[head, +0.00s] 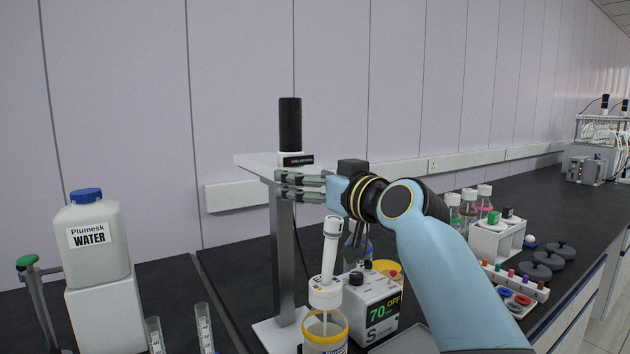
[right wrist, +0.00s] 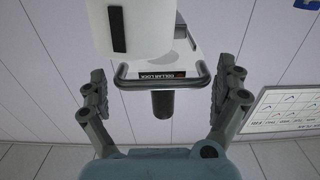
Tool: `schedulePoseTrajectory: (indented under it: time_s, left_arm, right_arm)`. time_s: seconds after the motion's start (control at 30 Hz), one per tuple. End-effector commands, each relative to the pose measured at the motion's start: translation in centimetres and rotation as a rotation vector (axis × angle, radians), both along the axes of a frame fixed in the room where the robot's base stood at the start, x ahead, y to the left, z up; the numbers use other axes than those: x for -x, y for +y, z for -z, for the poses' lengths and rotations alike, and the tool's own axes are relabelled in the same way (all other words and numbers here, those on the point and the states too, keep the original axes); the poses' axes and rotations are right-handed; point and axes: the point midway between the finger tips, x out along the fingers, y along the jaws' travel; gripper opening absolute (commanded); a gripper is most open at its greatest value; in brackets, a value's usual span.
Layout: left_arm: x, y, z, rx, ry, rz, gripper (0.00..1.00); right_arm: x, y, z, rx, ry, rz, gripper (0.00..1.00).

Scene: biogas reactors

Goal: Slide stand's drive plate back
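The stand (head: 285,260) rises from the bench on a grey metal post. Its pale drive plate (head: 262,163) sits on top, with an upright black motor cylinder (head: 290,125) and a dark front label. My right gripper (head: 284,187) is at the plate's front edge, just below the label. In the right wrist view the right gripper (right wrist: 162,80) is open, its fingers apart on either side of the handle. My left gripper is not in view.
Below my right arm stand a yellow-rimmed jar (head: 325,332) with a white probe and a white box reading 70 OFF (head: 371,312). A water jug (head: 92,240) is at left. Bottles, a rack and dark discs (head: 535,271) lie to the right.

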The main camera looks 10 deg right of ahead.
Motion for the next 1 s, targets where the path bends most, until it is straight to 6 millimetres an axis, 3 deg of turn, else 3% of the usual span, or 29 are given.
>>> schedulePoseTrajectory:
  time_s: [0.23, 0.37, 0.73, 1.0]
  left_arm:
    - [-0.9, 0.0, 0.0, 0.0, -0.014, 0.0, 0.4]
    - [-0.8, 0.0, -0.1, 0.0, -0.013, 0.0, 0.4]
    - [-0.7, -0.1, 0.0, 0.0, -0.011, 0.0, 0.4]
    - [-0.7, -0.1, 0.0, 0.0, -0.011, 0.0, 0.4]
  right_arm:
    - [0.1, 0.0, 0.0, -0.003, 0.0, -0.001, 1.0]
    - [1.1, -0.4, 0.0, -0.002, 0.0, 0.0, 1.0]
    - [8.5, -3.1, 0.1, 0.0, 0.001, 0.0, 1.0]
    - [11.2, -4.1, 0.1, -0.001, 0.001, 0.0, 1.0]
